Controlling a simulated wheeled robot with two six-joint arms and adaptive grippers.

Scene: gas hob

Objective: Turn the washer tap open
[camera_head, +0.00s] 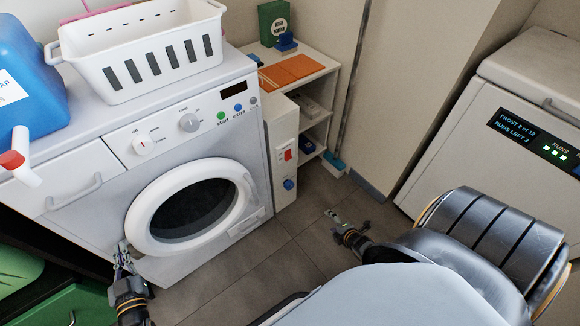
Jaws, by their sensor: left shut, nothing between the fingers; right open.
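A white washer (90,195) stands at the left with its round door (142,235) shut. A narrow white panel (280,125) stands just right of it, with a red switch (288,154) and a small round blue knob (289,184) low on its front. I cannot tell for sure whether this knob is the washer tap, or how far it is turned. My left gripper (123,247) is shut and empty at the lower left of the washer door; I cannot tell if it touches. My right gripper (333,216) is open and empty above the floor, right of the knob and apart from it.
A blue container (30,85) with a red-and-white spout (14,160) and a white basket (150,75) sit on the washer. A shelf unit (318,70) stands behind the panel. A white freezer (480,130) is at right. The tiled floor (300,240) between is clear.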

